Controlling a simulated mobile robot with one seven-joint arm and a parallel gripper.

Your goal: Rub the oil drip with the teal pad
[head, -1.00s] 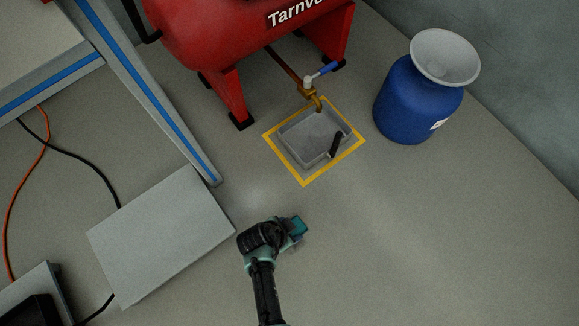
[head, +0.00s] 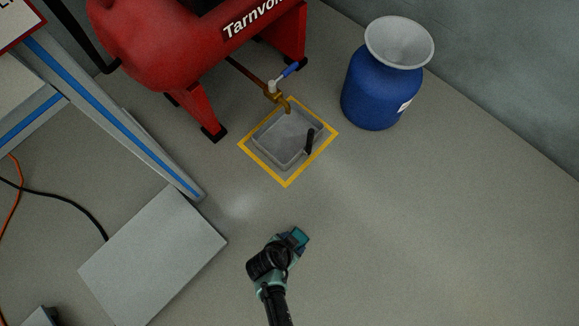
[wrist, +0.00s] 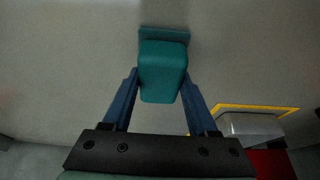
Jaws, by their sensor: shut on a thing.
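My gripper (head: 292,242) is shut on the teal pad (head: 300,236), above the bare floor in front of the drip tray. In the wrist view the teal pad (wrist: 163,75) sits between the two blue fingers of my gripper (wrist: 160,88), with a wider teal plate at its far end. I cannot make out a clear oil drip. A pale hazy patch (head: 238,204) shows on the floor left of my gripper; I cannot tell if it is oil or light.
A grey tray (head: 268,153) with a black handle sits inside a yellow floor outline (head: 286,184), under the brass tap of a red compressor (head: 160,40). A blue drum (head: 378,92) with a pale funnel stands right. A grey slab (head: 152,258) lies left. The right floor is clear.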

